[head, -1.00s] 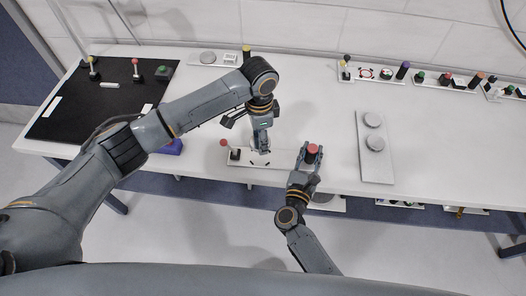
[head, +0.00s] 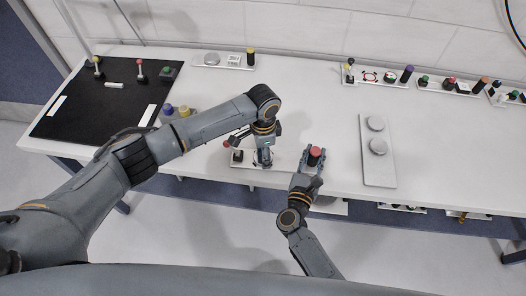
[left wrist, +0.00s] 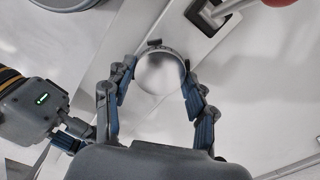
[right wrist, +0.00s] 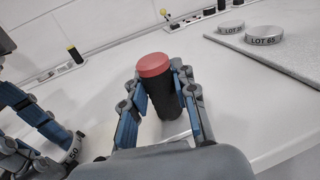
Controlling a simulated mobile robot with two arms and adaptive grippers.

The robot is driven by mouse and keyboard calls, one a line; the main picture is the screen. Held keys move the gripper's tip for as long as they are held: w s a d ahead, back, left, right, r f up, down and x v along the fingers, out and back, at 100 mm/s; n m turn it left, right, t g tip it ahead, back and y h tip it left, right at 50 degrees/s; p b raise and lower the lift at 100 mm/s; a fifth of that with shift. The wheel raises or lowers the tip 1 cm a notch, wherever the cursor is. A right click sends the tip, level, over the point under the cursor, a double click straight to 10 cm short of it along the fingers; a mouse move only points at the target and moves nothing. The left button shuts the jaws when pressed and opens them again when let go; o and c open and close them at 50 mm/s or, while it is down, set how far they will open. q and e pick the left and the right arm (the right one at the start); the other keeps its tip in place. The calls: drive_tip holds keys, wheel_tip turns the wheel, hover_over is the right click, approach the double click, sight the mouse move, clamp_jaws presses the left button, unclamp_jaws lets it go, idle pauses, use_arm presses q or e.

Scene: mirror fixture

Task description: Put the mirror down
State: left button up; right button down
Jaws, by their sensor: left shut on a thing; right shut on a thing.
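The mirror (left wrist: 160,72) is a small round silvery disc in the left wrist view. My left gripper (left wrist: 156,92) is shut on it, one finger on each side. In the head view my left gripper (head: 264,160) hangs over a narrow white plate (head: 240,166) at the table's front edge. The mirror overlaps this plate in the left wrist view; I cannot tell whether it touches. My right gripper (head: 312,170) is shut on an upright black cylinder with a red top (right wrist: 156,80), just right of the plate.
A red-knobbed lever (head: 226,144) stands on the plate's left part. A grey board (head: 378,176) with two round discs lies to the right. A black mat (head: 95,118) with levers is at left. Plates with small parts line the back.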

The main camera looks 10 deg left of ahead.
use_arm(q)
drive_tip(key=shift+s+f, duration=0.1)
drive_tip(key=shift+f, duration=0.2)
drive_tip(key=o, duration=1.2)
drive_tip(key=shift+s+f, duration=0.1)
drive_tip(key=shift+f, duration=0.05)
drive_tip(key=shift+w, duration=0.2)
wheel_tip(320, 180, up, 13)
drive_tip(key=shift+r, duration=0.1)
